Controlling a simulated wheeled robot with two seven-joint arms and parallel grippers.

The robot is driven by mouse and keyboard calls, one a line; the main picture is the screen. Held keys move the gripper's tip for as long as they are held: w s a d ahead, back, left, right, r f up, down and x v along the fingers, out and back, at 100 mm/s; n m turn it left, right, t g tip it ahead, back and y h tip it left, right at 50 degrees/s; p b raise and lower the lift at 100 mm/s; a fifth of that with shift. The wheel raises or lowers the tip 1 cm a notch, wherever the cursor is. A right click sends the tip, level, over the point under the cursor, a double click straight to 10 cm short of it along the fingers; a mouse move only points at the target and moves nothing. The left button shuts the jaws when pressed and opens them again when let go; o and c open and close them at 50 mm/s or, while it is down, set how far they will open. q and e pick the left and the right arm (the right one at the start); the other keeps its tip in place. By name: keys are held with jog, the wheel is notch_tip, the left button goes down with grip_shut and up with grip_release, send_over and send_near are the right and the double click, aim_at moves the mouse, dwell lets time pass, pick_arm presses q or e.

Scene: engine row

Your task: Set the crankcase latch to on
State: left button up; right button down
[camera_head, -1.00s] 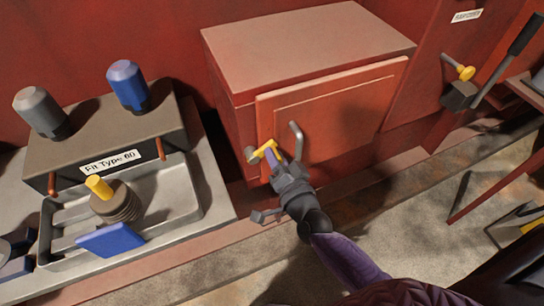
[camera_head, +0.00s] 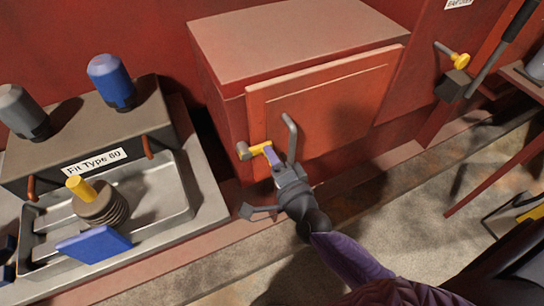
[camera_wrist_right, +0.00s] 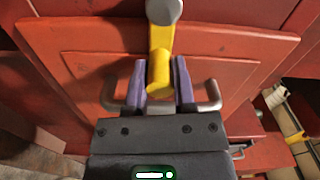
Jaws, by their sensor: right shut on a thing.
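The crankcase is a red box (camera_head: 300,45) with a raised door (camera_head: 340,95) on its front. The latch (camera_head: 260,149) is a short yellow lever on a grey pivot at the door's left edge. In the head view it points right from the pivot. My right gripper (camera_head: 276,160) is at the lever's free end. In the right wrist view the lever (camera_wrist_right: 159,60) runs from the grey pivot down between the two purple fingers (camera_wrist_right: 160,85), which are shut on its end. The latch's on and off marks cannot be made out. My left gripper is not in view.
A bent grey door handle (camera_head: 291,138) stands close beside my right gripper. A metal tray (camera_head: 180,205) with a spring-like part and a blue block is at left, by a box labelled "Fit Type 60" (camera_head: 95,160). Another yellow-knobbed lever (camera_head: 459,60) is at upper right.

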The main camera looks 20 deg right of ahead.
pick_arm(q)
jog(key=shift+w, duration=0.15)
pick_arm(e)
jog(key=shift+f, duration=0.1)
jog(key=shift+c, duration=2.2)
grip_release()
jog(key=shift+s, duration=0.1)
jog(key=shift+s, duration=0.35)
pick_arm(q)
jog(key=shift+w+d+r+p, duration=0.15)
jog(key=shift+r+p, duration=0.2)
jog(key=shift+p, duration=0.05)
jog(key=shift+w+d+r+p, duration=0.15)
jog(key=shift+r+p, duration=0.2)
pick_arm(e)
jog(key=s, duration=0.9)
jog(key=shift+d, duration=0.15)
